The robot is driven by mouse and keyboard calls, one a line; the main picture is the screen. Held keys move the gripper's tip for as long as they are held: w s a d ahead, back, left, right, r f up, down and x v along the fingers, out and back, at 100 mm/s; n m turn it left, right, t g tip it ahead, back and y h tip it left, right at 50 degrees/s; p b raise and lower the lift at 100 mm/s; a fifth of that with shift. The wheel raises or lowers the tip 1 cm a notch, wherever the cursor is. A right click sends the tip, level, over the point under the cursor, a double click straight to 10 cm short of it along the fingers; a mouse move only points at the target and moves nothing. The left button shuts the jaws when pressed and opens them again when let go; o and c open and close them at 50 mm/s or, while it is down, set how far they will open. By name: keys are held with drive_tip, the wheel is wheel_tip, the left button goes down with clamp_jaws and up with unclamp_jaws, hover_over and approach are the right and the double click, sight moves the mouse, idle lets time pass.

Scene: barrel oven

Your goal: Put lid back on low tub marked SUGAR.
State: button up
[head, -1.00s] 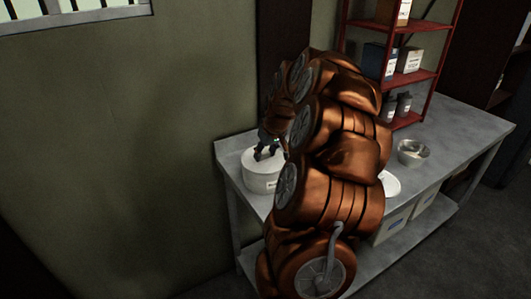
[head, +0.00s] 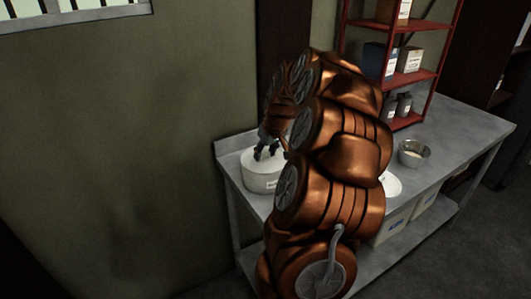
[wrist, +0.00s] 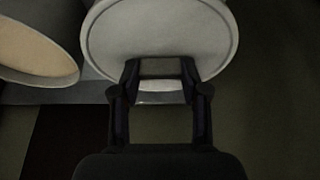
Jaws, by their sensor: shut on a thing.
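My gripper (wrist: 160,95) is shut on a pale round lid (wrist: 160,35), which fills the top middle of the wrist view. In the head view my gripper (head: 267,150) is over a low white round tub (head: 262,184) at the table's left end. The tub has a small label, too small to read. I cannot tell whether the lid touches this tub or is just above it. An open round tub with tan contents (wrist: 30,50) shows left of the lid in the wrist view. My arm appears to hide it in the head view; no marking on it shows.
The grey metal table (head: 455,140) runs along the wall. A metal bowl (head: 413,153) and a white round piece (head: 391,184) are right of my arm. A red shelf (head: 408,80) with boxes and dark jars stands behind. Labelled bins (head: 391,224) sit below.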

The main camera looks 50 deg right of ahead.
drive_tip(key=o, duration=1.1)
drive_tip(key=o, duration=0.5)
drive_tip(key=shift+c, duration=0.2)
drive_tip(key=shift+r, duration=0.15)
drive_tip(key=shift+r+p, duration=0.3)
drive_tip(key=shift+r, duration=3.1)
